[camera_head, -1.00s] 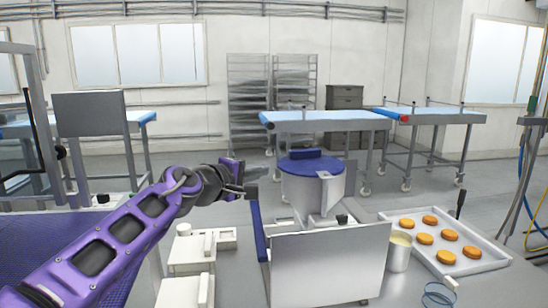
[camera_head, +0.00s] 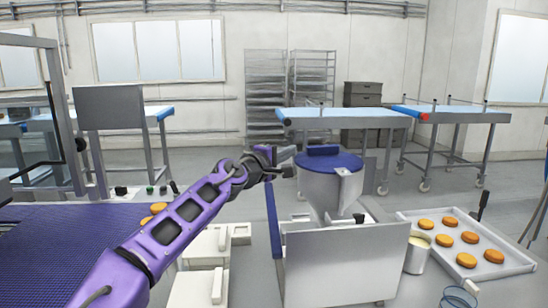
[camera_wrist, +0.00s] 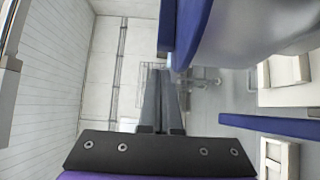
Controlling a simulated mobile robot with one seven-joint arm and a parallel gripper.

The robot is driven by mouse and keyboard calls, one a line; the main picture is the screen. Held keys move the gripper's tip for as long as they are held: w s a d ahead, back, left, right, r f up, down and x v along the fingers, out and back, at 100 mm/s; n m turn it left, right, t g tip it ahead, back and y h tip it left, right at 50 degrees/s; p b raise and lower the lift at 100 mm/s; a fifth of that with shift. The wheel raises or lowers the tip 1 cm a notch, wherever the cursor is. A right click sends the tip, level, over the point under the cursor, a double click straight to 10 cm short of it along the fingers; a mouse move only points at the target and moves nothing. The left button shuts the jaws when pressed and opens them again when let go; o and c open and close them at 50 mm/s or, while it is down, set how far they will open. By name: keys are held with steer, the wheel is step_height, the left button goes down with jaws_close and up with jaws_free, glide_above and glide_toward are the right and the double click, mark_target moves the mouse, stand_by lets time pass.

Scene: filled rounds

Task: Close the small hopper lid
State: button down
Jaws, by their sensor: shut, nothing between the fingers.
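The hopper (camera_head: 322,190) is a pale metal funnel above a grey metal box (camera_head: 345,262). Its round blue lid (camera_head: 345,162), with a raised blue block handle (camera_head: 323,150), lies about level across the top and looks down on the rim; any small gap is too fine to tell. My gripper (camera_head: 288,162) is shut and empty, just left of the lid at about its height. In the wrist view, the shut fingers (camera_wrist: 160,95) point ahead, with the lid's blue edge (camera_wrist: 194,30) and the hopper wall (camera_wrist: 245,38) close on their right. Contact cannot be told.
An upright blue panel (camera_head: 273,222) stands left of the box. A tray (camera_head: 490,270) of orange rounds and a cup (camera_head: 417,254) are on the right. A blue mesh belt (camera_head: 60,245) and white box-like units (camera_head: 203,245) are on the left.

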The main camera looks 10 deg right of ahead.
mark_target(301, 157)
steer(key=shift+d, duration=1.2)
steer(key=shift+w+d, duration=0.5)
steer(key=shift+d, duration=0.25)
steer(key=shift+a, duration=0.15)
